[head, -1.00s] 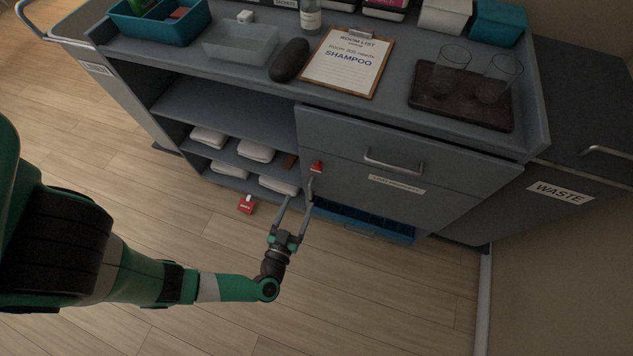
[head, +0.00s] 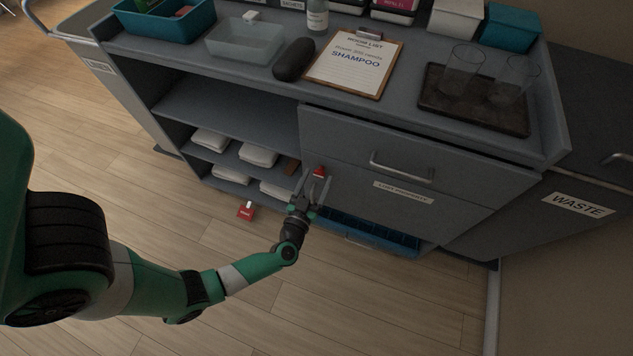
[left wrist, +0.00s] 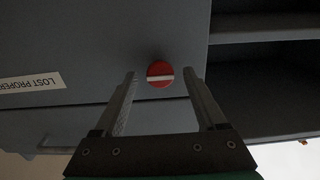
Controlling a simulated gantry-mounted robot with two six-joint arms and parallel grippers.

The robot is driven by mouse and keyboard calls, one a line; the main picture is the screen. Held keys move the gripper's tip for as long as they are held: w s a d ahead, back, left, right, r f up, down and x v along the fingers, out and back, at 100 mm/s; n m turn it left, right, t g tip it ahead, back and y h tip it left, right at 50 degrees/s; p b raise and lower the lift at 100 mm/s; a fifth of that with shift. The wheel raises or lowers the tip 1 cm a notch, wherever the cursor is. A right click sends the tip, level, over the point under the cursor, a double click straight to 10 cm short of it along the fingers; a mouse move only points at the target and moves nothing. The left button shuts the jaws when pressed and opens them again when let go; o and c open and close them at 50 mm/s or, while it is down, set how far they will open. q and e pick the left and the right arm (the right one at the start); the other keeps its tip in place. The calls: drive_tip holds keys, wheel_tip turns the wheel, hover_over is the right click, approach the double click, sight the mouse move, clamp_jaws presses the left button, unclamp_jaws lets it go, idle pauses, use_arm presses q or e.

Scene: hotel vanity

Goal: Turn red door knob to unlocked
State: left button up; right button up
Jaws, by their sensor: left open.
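The red knob (head: 319,172) sits on the grey cart's lower front panel, near that panel's left edge. In the left wrist view the red knob (left wrist: 160,74) is round with a pale bar across it, lying level in that picture. My left gripper (head: 314,186) is open, its two fingers pointing at the panel. In the left wrist view the fingers (left wrist: 161,82) stand on either side of the knob with gaps, and I see no contact. The panel carries a "LOST PROPERTY" label (left wrist: 30,83). My right gripper is not in view.
A handled drawer front (head: 400,166) is above the knob. Open shelves with folded white towels (head: 257,155) lie left of it. A small red tag (head: 246,211) is low by the cart. The wooden floor in front is clear.

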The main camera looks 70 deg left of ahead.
use_arm(q)
drive_tip(key=shift+a, duration=0.1)
clamp_jaws()
idle(0.3)
drive_tip(key=shift+n, duration=0.4)
drive_tip(key=n+p, duration=0.1)
drive_tip(key=n, duration=1.1)
drive_tip(key=n+b, duration=0.1)
drive_tip(key=n, duration=0.4)
idle(0.4)
